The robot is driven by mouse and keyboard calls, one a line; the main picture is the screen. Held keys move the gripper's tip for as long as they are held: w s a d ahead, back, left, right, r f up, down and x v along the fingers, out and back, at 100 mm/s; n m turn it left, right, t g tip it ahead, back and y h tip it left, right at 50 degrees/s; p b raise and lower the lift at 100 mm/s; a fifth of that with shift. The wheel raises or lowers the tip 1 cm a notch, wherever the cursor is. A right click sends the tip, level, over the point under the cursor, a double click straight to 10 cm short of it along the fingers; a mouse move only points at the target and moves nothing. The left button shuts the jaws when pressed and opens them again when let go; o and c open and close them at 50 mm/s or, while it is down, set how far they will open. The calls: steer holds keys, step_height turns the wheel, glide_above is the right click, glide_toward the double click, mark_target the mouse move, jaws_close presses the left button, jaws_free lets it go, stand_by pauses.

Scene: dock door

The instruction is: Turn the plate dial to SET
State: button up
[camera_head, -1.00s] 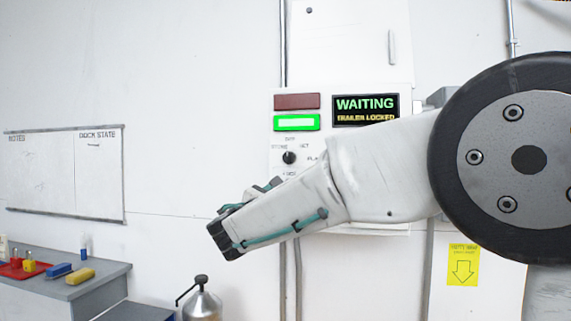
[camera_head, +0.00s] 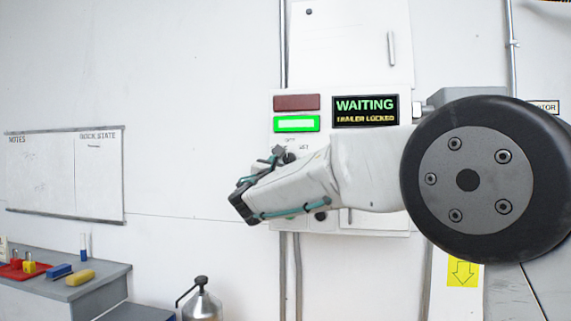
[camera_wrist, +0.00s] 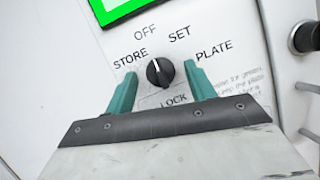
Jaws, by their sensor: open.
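The plate dial (camera_wrist: 160,73) is a round black knob with a white pointer mark on a light panel. Its mark points up and slightly left, toward OFF. SET (camera_wrist: 180,34) is printed to the upper right of the knob. STORE, PLATE and LOCK stand around it. My gripper (camera_wrist: 160,71) is open. Its teal fingers are on the left and right of the dial, with a gap visible on each side; the depth is hard to judge. In the head view the dial (camera_head: 289,157) shows just behind my gripper's end, and its lower labels are hidden.
A display (camera_head: 365,111) reads WAITING and TRAILER LOCKED. A lit green lamp (camera_head: 296,124) sits under a dark red one (camera_head: 296,102). A dark cylindrical part (camera_wrist: 305,37) stands to the right in the wrist view. A bench (camera_head: 100,285) with small blocks is at left.

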steer(key=c, duration=1)
